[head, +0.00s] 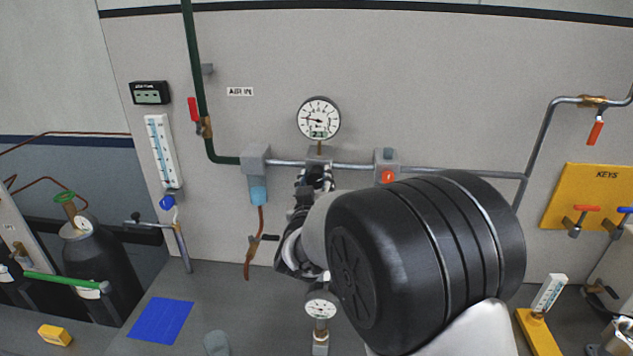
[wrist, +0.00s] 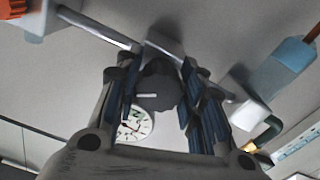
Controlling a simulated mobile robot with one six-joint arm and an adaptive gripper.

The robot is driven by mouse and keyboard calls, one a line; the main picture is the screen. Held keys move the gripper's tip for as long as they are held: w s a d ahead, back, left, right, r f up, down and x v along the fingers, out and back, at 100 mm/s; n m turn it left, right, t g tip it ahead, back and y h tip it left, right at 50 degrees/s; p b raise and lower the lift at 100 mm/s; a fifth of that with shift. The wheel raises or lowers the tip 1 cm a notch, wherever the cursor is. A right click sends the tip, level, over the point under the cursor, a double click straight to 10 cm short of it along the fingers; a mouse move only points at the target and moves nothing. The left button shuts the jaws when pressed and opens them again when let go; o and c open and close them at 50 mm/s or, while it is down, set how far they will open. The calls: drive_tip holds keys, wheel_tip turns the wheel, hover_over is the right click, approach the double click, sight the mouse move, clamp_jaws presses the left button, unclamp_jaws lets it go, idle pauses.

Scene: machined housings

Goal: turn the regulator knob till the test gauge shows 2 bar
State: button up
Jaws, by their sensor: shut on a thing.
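The regulator (head: 320,155) is a grey block on the pipe run, and its knob is hidden in the head view behind my gripper (head: 314,182). In the wrist view the dark, ribbed knob (wrist: 158,92) has a white mark pointing left. My gripper (wrist: 160,84) is shut on it, with blue-padded fingers on both sides. A round white gauge (head: 318,118) stands directly above the regulator, its needle pointing left; its scale is too small to read surely. A dial also shows beside the knob in the wrist view (wrist: 133,124). A second gauge (head: 320,308) stands lower, near the bench.
A grey block with a red button (head: 388,176) is on the pipe to the right. A filter with a blue bowl (head: 259,195) hangs left. A red-handled valve (head: 194,110) is on the green pipe. My arm covers much of the centre right.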

drive_tip(key=o, duration=1.1)
drive_tip(key=s, duration=1.2)
drive_tip(key=shift+a, duration=0.2)
drive_tip(key=s+d+f+m+g, duration=0.1)
drive_tip(key=s+d+g, duration=0.3)
drive_tip(key=s, duration=0.6)
drive_tip(key=s+d+f+g+b, duration=0.1)
drive_tip(key=s+d+f+g, duration=0.2)
drive_tip(key=s+d, duration=0.6)
drive_tip(key=s+d+f+m+g+b, duration=0.1)
drive_tip(key=s+d+f+g, duration=0.2)
drive_tip(key=s, duration=1)
drive_tip(key=shift+d+f+m+g+y, duration=0.1)
drive_tip(key=shift+d+m+g+y, duration=0.2)
drive_tip(key=shift+d+g, duration=1.55)
